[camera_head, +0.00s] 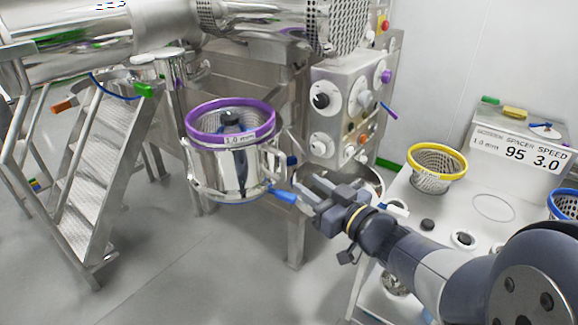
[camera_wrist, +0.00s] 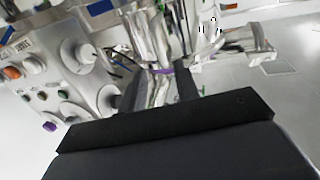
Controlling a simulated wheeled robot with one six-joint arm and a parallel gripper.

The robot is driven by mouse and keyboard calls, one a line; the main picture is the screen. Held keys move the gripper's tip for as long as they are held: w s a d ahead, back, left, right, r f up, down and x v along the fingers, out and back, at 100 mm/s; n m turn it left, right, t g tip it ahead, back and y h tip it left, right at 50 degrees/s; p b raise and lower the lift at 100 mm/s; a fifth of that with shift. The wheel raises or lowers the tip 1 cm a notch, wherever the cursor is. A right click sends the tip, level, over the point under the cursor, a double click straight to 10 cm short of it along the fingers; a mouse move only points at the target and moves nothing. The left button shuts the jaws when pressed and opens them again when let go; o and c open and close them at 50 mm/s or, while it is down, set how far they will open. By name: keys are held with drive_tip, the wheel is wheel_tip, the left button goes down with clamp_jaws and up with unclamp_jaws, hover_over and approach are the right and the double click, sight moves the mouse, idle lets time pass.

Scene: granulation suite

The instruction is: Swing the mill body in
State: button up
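The mill body (camera_head: 217,170) is a polished steel cylinder with a purple-rimmed screen (camera_head: 205,137) marked "1.0 mm" in its top. It hangs out in front of the machine frame, left of centre in the head view. A blue handle (camera_head: 283,195) sticks out low on its right side. My gripper (camera_head: 306,189) is just right of this handle, pointing left at it. In the wrist view the two dark fingers (camera_wrist: 158,88) stand apart, with nothing clearly between them. Whether a finger touches the handle cannot be told.
A control panel (camera_head: 345,110) with knobs stands behind my gripper. A steel bowl (camera_head: 368,180) lies behind my wrist. A table on the right holds a yellow-rimmed basket (camera_head: 436,165) and a blue-rimmed one (camera_head: 566,205). Steps (camera_head: 100,180) stand left. The floor in front is clear.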

sight(285, 169)
drive_tip(key=x, duration=0.9)
drive_tip(key=shift+w+p, duration=0.1)
drive_tip(key=shift+p, duration=0.25)
clamp_jaws()
